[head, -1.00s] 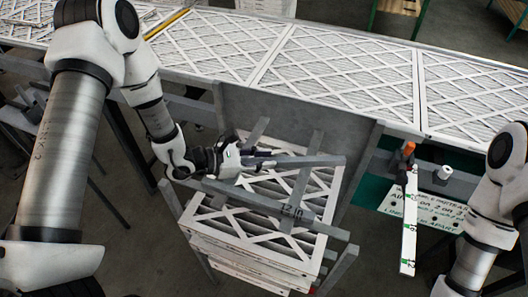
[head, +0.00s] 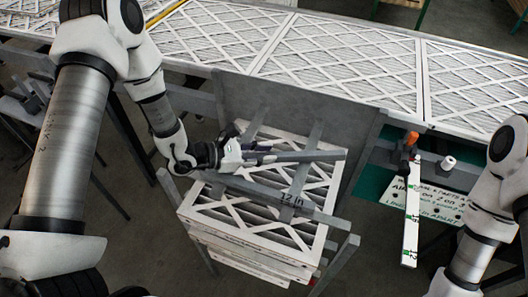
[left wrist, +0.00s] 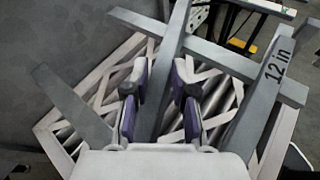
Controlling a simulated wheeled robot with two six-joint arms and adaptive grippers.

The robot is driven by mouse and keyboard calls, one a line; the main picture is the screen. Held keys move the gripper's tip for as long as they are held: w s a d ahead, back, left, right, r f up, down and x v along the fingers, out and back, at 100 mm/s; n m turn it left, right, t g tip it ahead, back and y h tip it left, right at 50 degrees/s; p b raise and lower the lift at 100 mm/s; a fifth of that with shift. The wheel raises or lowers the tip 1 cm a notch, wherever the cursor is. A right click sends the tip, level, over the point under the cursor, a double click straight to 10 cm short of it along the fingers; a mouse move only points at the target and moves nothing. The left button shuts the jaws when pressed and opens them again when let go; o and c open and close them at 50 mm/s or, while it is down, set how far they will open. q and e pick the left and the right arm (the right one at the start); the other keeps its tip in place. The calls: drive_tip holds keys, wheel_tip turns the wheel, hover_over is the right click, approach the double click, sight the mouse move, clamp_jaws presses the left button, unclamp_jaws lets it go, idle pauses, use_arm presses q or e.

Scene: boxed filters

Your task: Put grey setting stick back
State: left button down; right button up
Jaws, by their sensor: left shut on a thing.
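My left gripper (head: 258,156) is shut on a grey stick (head: 312,156), which points right over a stack of boxed filters (head: 262,212). In the left wrist view the stick (left wrist: 176,45) runs away between the two purple-lined fingers (left wrist: 160,95). The stack sits between grey bars. One grey bar (head: 250,188) marked "12 in" crosses the front of the stack; it also shows in the left wrist view (left wrist: 258,95). Whether the held stick touches the bars below I cannot tell. My right gripper is outside the view; only its arm shows at right.
A long bench (head: 345,62) of white lattice filters runs across the back. A grey panel (head: 290,100) stands behind the stack. At right are a white ruler-like strip (head: 411,225), an orange-handled tool (head: 411,139), a white roll (head: 448,162) and a lettered sign (head: 438,200).

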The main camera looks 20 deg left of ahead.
use_arm(q)
drive_tip(key=shift+f, duration=0.15)
drive_tip(key=c, duration=0.9)
unclamp_jaws()
drive_tip(key=shift+w, duration=0.1)
drive_tip(key=shift+o, duration=0.2)
drive_tip(key=shift+a, duration=0.1)
drive_tip(key=v, duration=1.1)
drive_tip(key=shift+s+a, duration=0.2)
drive_tip(key=shift+s, duration=0.05)
drive_tip(key=shift+s+a, duration=0.1)
drive_tip(key=shift+s, duration=0.05)
